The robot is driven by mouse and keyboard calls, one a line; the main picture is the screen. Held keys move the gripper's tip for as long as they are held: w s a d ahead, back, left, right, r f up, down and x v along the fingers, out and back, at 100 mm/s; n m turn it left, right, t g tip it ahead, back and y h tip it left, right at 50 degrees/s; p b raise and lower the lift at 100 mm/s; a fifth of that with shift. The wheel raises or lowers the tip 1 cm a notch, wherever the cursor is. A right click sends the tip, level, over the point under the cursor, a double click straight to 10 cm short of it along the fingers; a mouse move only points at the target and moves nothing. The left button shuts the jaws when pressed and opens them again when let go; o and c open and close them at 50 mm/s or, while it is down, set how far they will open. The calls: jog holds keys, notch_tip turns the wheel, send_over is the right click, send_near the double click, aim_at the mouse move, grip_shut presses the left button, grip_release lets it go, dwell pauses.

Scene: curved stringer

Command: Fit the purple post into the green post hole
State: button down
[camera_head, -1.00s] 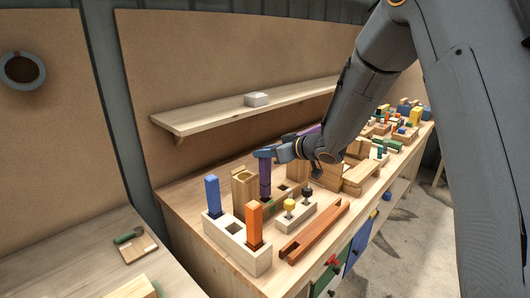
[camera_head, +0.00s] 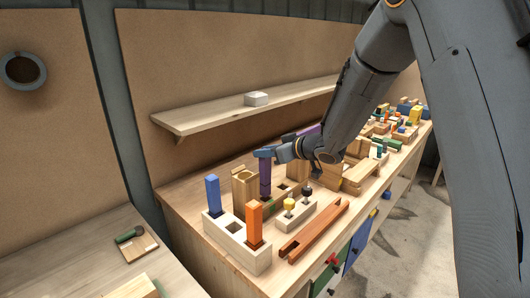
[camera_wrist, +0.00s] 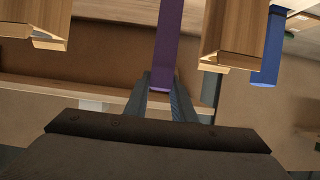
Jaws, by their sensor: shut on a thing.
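The purple post (camera_head: 265,181) stands upright below my gripper (camera_head: 266,153) in the head view, held near its top end. It also shows in the wrist view (camera_wrist: 168,45), between the two fingers (camera_wrist: 166,92) of my gripper, which is shut on it. A block with green on it (camera_head: 289,206) lies at the foot of the post. The post's lower end meets or overlaps this block in the picture; I cannot tell whether it is inside a hole. The hole under the post is hidden.
A pale block (camera_head: 255,262) holds a blue post (camera_head: 213,195) and an orange post (camera_head: 254,222) in front. A block with yellow and black knobs (camera_head: 297,214) and an orange-brown rail (camera_head: 314,232) lie to the right.

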aim_at(268, 162)
jog(key=shift+f+b, duration=1)
jog(key=shift+f, duration=1)
jog(key=c, duration=1.4)
grip_release()
jog(key=b+v, duration=0.1)
jog(key=v, duration=0.6)
jog(key=shift+s+d+b, duration=0.25)
jog(key=shift+b, duration=0.1)
jog(key=shift+r, duration=0.15)
